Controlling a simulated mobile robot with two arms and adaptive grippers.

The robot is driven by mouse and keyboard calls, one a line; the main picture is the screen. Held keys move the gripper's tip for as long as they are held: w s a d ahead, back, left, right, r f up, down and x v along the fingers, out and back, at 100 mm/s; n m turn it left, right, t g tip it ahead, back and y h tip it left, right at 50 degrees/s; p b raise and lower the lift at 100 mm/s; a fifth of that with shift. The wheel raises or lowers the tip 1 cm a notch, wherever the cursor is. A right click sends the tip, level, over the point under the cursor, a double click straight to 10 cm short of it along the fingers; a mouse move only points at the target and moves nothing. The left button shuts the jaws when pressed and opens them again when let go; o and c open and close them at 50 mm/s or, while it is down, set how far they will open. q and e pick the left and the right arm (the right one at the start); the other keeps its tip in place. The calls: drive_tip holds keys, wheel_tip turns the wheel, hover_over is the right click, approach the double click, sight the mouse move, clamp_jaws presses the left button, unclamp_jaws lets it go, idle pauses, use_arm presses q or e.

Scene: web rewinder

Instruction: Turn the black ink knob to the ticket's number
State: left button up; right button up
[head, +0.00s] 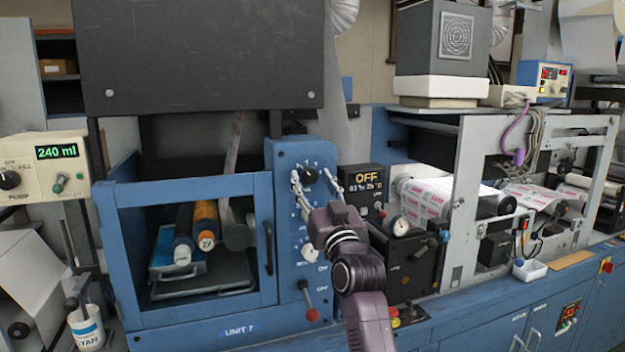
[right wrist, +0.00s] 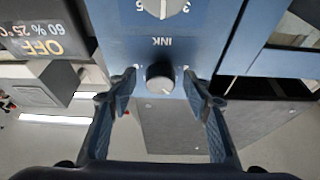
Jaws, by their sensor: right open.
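The black ink knob (head: 309,174) is at the top of the blue control panel (head: 292,153). In the right wrist view the knob (right wrist: 159,77) shows upside down beside the word INK, with a small pale mark near its lower edge. My right gripper (head: 316,177) is open in front of the panel. In the right wrist view its fingertips (right wrist: 160,76) stand on either side of the knob, with a gap on both sides. The fingers hide parts of the scale, and its digits are too small to read. I cannot make out a ticket with a readable number.
A white selector knob (head: 308,251) and a red-tipped lever (head: 309,303) sit lower on the panel. A dark display reading OFF (head: 366,178) is just right. A blue-framed window with rollers (head: 205,225) is left. A pump box (head: 40,165) reads 240 ml.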

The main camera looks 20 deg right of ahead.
drive_tip(key=c, duration=1.1)
drive_tip(key=shift+c, duration=0.2)
drive_tip(key=shift+n+y, duration=0.4)
drive_tip(key=shift+n, duration=0.1)
drive_tip(key=n+y, duration=0.1)
drive_tip(key=n, duration=0.1)
drive_tip(key=shift+d+n+y, duration=0.15)
drive_tip(key=shift+n+y, duration=0.15)
drive_tip(key=shift+n, duration=0.1)
drive_tip(key=shift+d+n+g+y, duration=0.1)
drive_tip(key=shift+n+g+y, duration=0.35)
drive_tip(key=shift+n, duration=0.75)
drive_tip(key=shift+r+n+y+p, duration=0.15)
drive_tip(key=shift+n+y+p, duration=0.25)
drive_tip(key=shift+n, duration=0.6)
drive_tip(key=shift+n+g+y+p, duration=0.6)
drive_tip(key=shift+n+p, duration=0.2)
drive_tip(key=shift+n, duration=0.8)
drive_tip(key=shift+y, duration=0.25)
